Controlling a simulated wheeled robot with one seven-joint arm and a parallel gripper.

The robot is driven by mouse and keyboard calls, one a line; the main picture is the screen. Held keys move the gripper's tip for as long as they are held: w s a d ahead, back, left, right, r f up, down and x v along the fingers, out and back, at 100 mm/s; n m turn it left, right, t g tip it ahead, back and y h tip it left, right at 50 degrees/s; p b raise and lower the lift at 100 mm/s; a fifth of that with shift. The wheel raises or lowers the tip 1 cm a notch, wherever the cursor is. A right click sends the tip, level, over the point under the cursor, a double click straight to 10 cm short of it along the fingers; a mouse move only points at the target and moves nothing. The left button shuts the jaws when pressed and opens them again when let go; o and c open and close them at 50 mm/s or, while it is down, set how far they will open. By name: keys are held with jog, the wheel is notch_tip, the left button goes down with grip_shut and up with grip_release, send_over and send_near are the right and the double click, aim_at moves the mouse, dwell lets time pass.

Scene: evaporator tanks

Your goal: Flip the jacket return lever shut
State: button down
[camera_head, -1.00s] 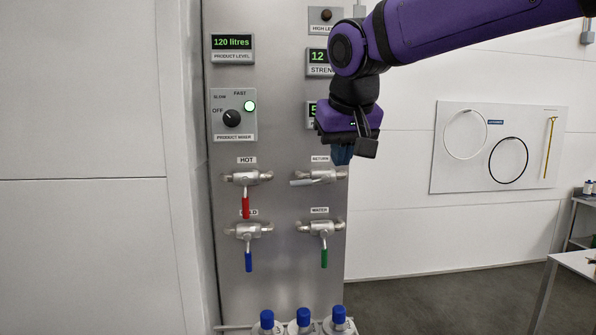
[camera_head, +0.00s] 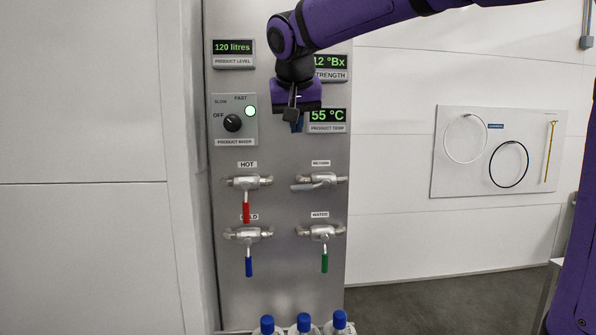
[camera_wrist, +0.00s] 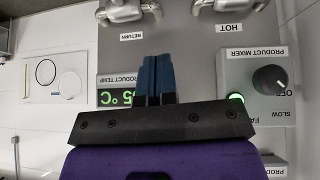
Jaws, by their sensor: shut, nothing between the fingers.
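The return valve (camera_head: 322,181) is on the steel panel under a small "RETURN" label, at the right of the upper valve row. Its grey lever lies sideways, pointing left along the pipe. In the wrist view the return valve (camera_wrist: 128,10) shows at the top edge, partly cut off. My gripper (camera_head: 297,127) is in front of the panel, above and slightly left of the return valve, beside the product temp display. In the wrist view the blue fingers of my gripper (camera_wrist: 157,58) are together with nothing between them. It is apart from the lever.
The hot valve (camera_head: 246,183) has a red lever hanging down. Below are a valve with a blue lever (camera_head: 248,266) and the water valve with a green lever (camera_head: 324,262). A mixer box with knob (camera_head: 232,123) sits left of my gripper. Blue-capped bottles (camera_head: 303,320) stand at the bottom.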

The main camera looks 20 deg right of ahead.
send_over(295, 187)
jog(key=f, duration=0.8)
jog(key=shift+w+d+f, duration=0.2)
jog(key=shift+w+d, duration=0.05)
jog(key=shift+d, duration=0.1)
jog(key=shift+s+f, duration=0.15)
jog(key=shift+f, duration=0.4)
jog(key=shift+s+f, duration=0.15)
jog(key=shift+f, duration=0.4)
jog(key=shift+s+f, duration=0.15)
jog(key=shift+f, duration=0.65)
jog(key=shift+a+f+h, duration=0.15)
jog(key=shift+f+h, duration=0.2)
jog(key=shift+h, duration=0.15)
jog(key=shift+a+f+n+g+h, duration=0.25)
jog(key=shift+f+n+g+h, duration=0.35)
jog(key=shift+f+h, duration=0.45)
jog(key=s+d+f+n+h, duration=0.1)
jog(key=d+f+n+h, duration=0.3)
jog(key=f+h, duration=0.3)
jog(key=h, duration=0.3)
jog(key=shift+n+h, duration=0.35)
jog(key=shift+n, duration=0.05)
jog(key=shift+s+d+f, duration=0.1)
jog(key=shift+d, duration=0.1)
